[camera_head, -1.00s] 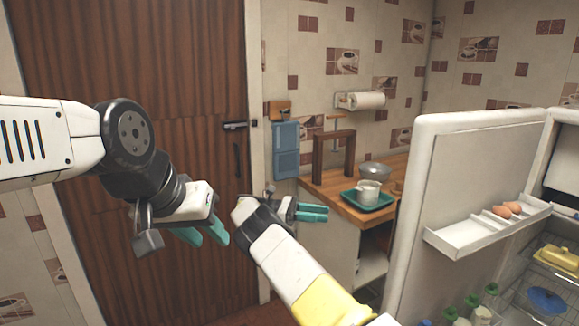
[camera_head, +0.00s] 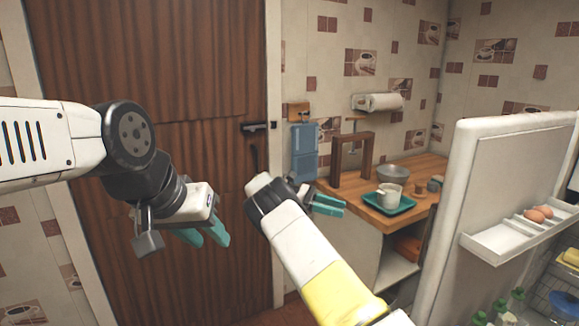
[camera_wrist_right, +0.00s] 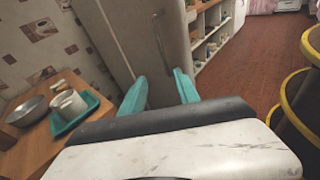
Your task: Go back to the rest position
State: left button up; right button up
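My left gripper (camera_head: 207,235) hangs at the left of the head view in front of the brown door, its teal fingers apart and empty. My right gripper (camera_head: 328,204) is in the middle of the head view, in front of the wooden counter's left side. In the right wrist view my right gripper (camera_wrist_right: 160,88) has its two teal fingers spread with nothing between them. Both arms are bent in front of me and apart from each other.
A wooden counter (camera_head: 428,170) bears a teal tray (camera_head: 404,206) with a white mug (camera_head: 390,196), and a metal bowl (camera_head: 393,172). An open fridge door (camera_head: 490,180) stands at the right. A brown door (camera_head: 150,60) closes the left side.

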jog(key=s+d+r+m+t+y, duration=0.1)
jog(key=s+d+r+m+y, duration=0.4)
jog(key=s+d+r+y, duration=0.4)
jog(key=s+a+r+m+t+y, duration=0.2)
jog(key=s+a+m+t+y, duration=0.1)
jog(key=s, duration=0.6)
jog(key=s+a+r+m+t+y, duration=0.1)
jog(key=s+a+m+t+y, duration=0.1)
jog(key=s, duration=0.6)
jog(key=s+a+r+m+t+y, duration=0.2)
jog(key=s+a+m+t+y, duration=0.1)
jog(key=s, duration=0.6)
jog(key=shift+s+a+r+m+t+y, duration=0.35)
jog(key=shift+a+t, duration=0.2)
jog(key=shift+t, duration=0.25)
